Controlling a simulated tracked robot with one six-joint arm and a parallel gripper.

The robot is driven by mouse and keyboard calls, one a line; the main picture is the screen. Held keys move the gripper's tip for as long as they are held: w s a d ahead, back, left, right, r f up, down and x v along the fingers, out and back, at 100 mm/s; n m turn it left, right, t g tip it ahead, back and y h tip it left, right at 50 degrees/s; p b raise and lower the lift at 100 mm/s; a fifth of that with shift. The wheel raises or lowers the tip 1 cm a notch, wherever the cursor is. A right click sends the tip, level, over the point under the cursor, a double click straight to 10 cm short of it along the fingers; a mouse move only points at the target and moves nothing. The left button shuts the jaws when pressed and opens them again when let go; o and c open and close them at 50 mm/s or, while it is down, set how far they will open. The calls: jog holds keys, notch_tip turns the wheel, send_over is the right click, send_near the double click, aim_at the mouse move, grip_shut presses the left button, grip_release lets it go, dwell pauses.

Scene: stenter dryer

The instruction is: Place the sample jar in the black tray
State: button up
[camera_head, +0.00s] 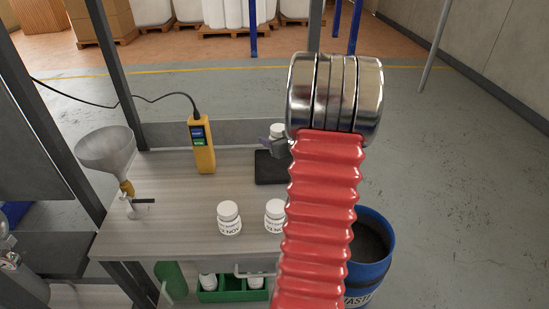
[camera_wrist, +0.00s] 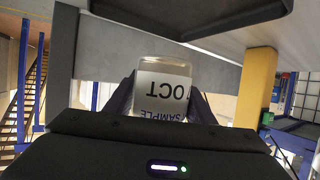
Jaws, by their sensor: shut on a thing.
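My gripper (camera_head: 275,143) is shut on a white-capped sample jar (camera_head: 277,129), partly hidden behind my red arm in the head view. In the wrist view my gripper (camera_wrist: 160,104) has its dark fingers on both sides of the jar (camera_wrist: 163,82). Its label reads SAMPLE and OCT, upside down in that picture. The black tray (camera_head: 268,172) lies on the bench at the back right, and its right side is hidden by my arm. The jar shows over the tray's back part in the head view. The tray (camera_wrist: 200,22) also shows at the wrist view's top edge, apart from the jar.
Two white jars (camera_head: 229,218) (camera_head: 274,214) stand at the front of the bench (camera_head: 180,225). A yellow handheld meter (camera_head: 202,145) stands left of the tray, and a funnel (camera_head: 105,148) is at the far left. A blue bin (camera_head: 375,270) is on the floor right of the bench.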

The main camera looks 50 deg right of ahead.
jog(key=shift+f, duration=1.6)
jog(key=shift+f, duration=1.9)
jog(key=o, duration=1)
jog(key=shift+f, duration=0.1)
jog(key=v, duration=1.2)
jog(key=shift+s, duration=0.1)
